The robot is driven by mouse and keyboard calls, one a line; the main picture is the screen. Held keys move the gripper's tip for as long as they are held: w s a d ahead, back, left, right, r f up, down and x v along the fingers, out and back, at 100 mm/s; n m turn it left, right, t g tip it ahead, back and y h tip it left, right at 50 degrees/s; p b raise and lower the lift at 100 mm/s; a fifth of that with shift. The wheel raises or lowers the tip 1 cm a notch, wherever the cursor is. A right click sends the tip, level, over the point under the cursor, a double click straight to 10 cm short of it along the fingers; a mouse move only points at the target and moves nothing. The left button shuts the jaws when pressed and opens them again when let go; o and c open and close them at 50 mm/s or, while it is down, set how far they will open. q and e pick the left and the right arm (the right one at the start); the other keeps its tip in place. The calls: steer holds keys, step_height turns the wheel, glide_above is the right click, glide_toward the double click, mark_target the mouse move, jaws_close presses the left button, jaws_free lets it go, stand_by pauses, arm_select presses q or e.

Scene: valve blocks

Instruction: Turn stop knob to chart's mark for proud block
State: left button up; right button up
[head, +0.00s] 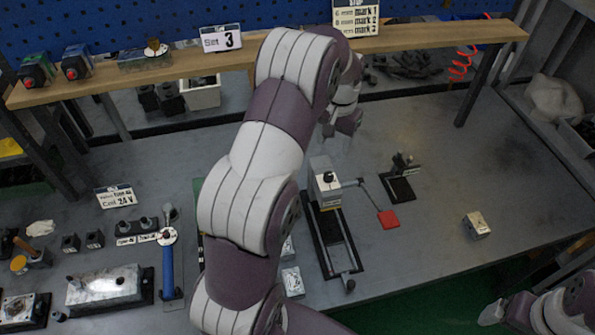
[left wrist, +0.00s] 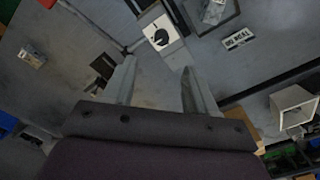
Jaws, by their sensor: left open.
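The stop knob is a black pointer on a white dial plate (left wrist: 158,34), just ahead of my left fingers in the left wrist view. In the head view it tops a pale upright block (head: 325,182) on a black rail stand. My left gripper (head: 337,135) is above and behind that block. In the left wrist view my left gripper (left wrist: 157,72) is open, with nothing between its fingers. The chart (head: 356,19) on the shelf lists mark 1, mark 2 and mark 3; its left column is too small to read. A silver block (head: 477,225) lies at the right.
A "Set 3" card (head: 221,39) stands on the wooden shelf (head: 420,37). A red paddle (head: 388,219) and a small black stand (head: 397,187) are right of the knob. A blue-handled tool (head: 168,265) is at left. The right tabletop is mostly clear. My right arm (head: 550,312) shows bottom right.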

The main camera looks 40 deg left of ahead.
arm_select(q)
steer(key=m, duration=0.2)
steer(key=m+p, duration=0.2)
steer(key=p, duration=0.2)
glide_above(329, 174)
steer(key=f, duration=0.9)
steer(key=shift+s+d, duration=0.15)
steer(key=shift+s, duration=0.15)
steer(key=f, duration=0.4)
steer(key=shift+w+f, duration=0.3)
steer(key=shift+f, duration=0.05)
steer(key=shift+s, duration=0.1)
arm_select(e)
steer(key=r, duration=0.2)
steer(key=w+r, duration=0.1)
steer(key=shift+a+r, duration=0.15)
steer(key=shift+r, duration=0.2)
arm_select(q)
steer(key=shift+r, duration=0.1)
steer(key=c, duration=1.1)
